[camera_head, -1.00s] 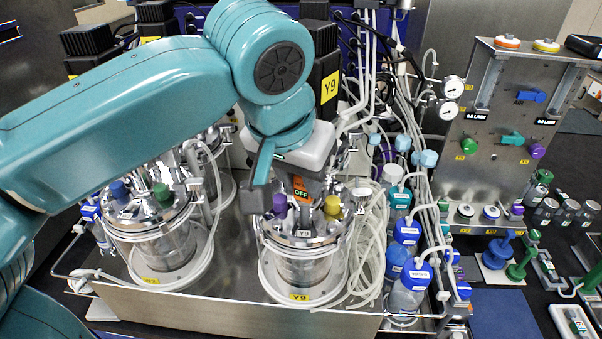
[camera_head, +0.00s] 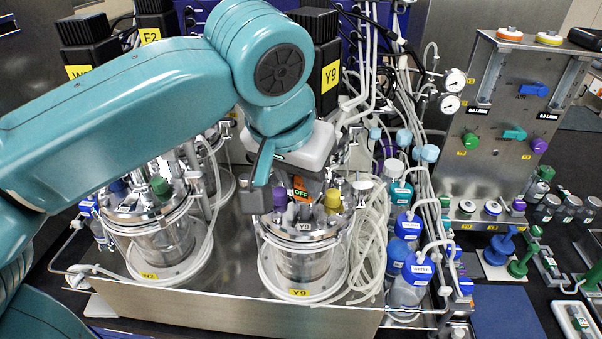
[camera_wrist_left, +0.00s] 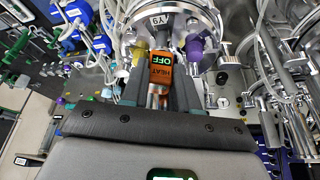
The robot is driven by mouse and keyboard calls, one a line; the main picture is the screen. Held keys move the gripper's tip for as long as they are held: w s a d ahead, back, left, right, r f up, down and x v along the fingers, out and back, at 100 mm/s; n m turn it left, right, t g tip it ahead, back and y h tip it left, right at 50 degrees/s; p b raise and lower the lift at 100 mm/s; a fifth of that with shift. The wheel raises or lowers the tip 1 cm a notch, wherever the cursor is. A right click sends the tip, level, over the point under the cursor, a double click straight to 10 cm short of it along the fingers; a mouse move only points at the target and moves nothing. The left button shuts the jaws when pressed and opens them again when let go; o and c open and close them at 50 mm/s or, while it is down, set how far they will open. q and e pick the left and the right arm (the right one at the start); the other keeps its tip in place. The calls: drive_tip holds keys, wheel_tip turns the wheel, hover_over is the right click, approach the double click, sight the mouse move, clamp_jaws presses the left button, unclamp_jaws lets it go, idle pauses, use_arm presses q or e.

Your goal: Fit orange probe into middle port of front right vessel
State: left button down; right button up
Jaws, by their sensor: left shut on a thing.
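My left gripper (camera_head: 297,186) is shut on the orange probe (camera_head: 301,193), which carries an "OFF" display. It holds the probe over the lid of the front right vessel (camera_head: 304,262), a glass and steel vessel tagged Y9. The probe sits between the purple cap (camera_head: 280,197) and the yellow cap (camera_head: 333,199) on that lid. In the left wrist view the probe (camera_wrist_left: 161,68) is between the two dark fingers, in line with the lid (camera_wrist_left: 185,18). The probe's lower end and the middle port are hidden, so I cannot tell whether it is inserted. My right gripper is not in view.
The front left vessel (camera_head: 160,235) with blue and green caps stands to the left. Pale tubing (camera_head: 368,230) hangs close to the right of the vessel. Blue-capped bottles (camera_head: 408,285) stand further right. A steel valve panel (camera_head: 500,120) is at the right.

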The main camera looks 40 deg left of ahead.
sight(301, 196)
use_arm(q)
drive_tip(key=shift+f, duration=0.2)
idle(0.4)
drive_tip(key=shift+f+b, duration=0.6)
drive_tip(key=shift+b, duration=0.05)
drive_tip(key=shift+f, duration=0.15)
drive_tip(key=shift+f+b, duration=0.5)
drive_tip(key=shift+b, duration=0.05)
drive_tip(key=shift+f, duration=0.2)
idle(0.5)
drive_tip(key=c, duration=0.8)
unclamp_jaws()
